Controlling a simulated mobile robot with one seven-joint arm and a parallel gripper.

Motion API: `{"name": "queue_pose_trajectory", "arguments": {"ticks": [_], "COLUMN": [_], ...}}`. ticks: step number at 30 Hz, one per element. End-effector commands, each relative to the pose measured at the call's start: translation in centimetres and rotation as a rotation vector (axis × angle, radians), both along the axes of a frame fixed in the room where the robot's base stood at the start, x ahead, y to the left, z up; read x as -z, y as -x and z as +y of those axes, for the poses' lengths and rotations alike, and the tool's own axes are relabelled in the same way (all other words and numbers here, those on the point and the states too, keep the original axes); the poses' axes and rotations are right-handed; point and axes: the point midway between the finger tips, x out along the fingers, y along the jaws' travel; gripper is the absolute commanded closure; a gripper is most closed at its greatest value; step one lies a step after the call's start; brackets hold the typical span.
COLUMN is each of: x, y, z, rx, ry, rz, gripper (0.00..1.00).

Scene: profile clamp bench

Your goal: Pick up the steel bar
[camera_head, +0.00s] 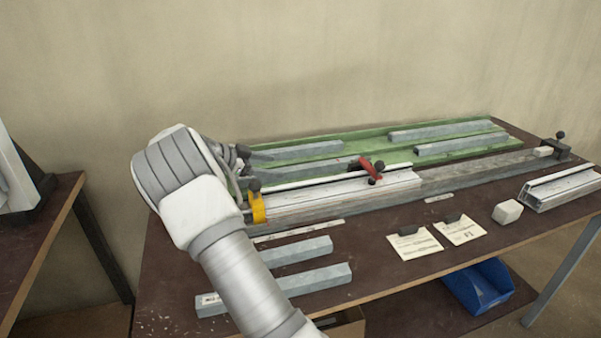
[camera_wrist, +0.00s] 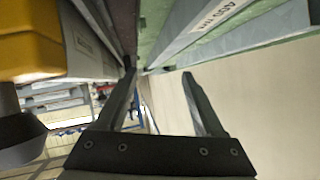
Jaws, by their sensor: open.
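Several grey steel bars are in view. Some lie in the green tray (camera_head: 455,148), such as a bar at the back right (camera_head: 438,131) and one at the back left (camera_head: 300,152). Two more lie at the front of the bench, a nearer bar (camera_head: 320,280) and one behind it (camera_head: 303,250), both partly behind my arm. My gripper (camera_wrist: 160,90) is open and empty in the wrist view. A labelled grey bar (camera_wrist: 200,28) lies beyond its fingertips. In the head view my gripper is mostly hidden behind my wrist, near the tray's left end.
A long clamp rail (camera_head: 340,188) with a yellow block (camera_head: 257,207) and a red-handled clamp (camera_head: 369,169) runs in front of the tray. Paper cards (camera_head: 415,244), a pale block (camera_head: 507,212) and an aluminium profile (camera_head: 562,187) lie at the right. A blue bin (camera_head: 478,288) is below.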

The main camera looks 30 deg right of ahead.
Motion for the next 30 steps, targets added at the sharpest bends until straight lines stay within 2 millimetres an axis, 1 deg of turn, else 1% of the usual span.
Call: {"name": "queue_pose_trajectory", "arguments": {"ticks": [1, 4, 7, 14, 18, 21, 25, 30], "x": [0.7, 1.4, 2.0, 2.5, 3.1, 3.6, 3.9, 3.9], "y": [0.0, 0.0, -0.1, -0.1, -0.2, -0.2, -0.3, -0.3], "z": [-1.1, -2.8, -3.9, -5.4, -7.6, -8.7, -9.5, -9.5], "rx": [0.003, 0.003, 0.001, 0.001, 0.002, 0.001, -0.002, -0.002], "ry": [-0.001, -0.001, 0.0, -0.001, -0.001, -0.002, -0.001, -0.001], "rz": [0.001, 0.0, 0.0, 0.0, 0.0, 0.001, 0.0, 0.0], "gripper": [0.3, 0.3, 0.3, 0.3, 0.3, 0.3, 0.3, 0.3]}}
